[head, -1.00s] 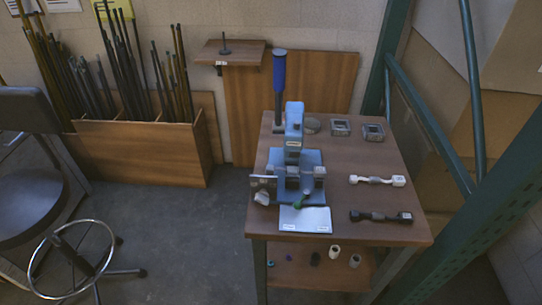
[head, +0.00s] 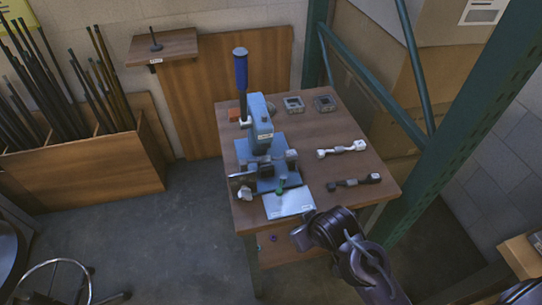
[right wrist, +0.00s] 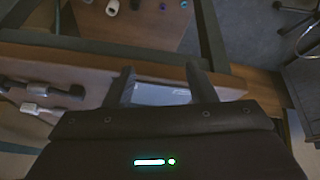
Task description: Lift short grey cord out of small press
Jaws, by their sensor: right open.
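The small blue press (head: 262,137) with its upright blue handle (head: 241,72) stands on the wooden table. Its low blue bed holds a small green piece (head: 281,183) with a thin dark length beside it. A whitish plug-like end (head: 244,193) sits at the bed's left front. I cannot tell the short grey cord apart clearly at this size. My right gripper is open and empty in the right wrist view (right wrist: 161,85), its fingers over the table's front edge. In the head view my right arm is at the table's front right, apart from the press. My left gripper is out of view.
A white sheet (head: 289,202) lies before the press. A green rack post (head: 450,150) stands right of the table.

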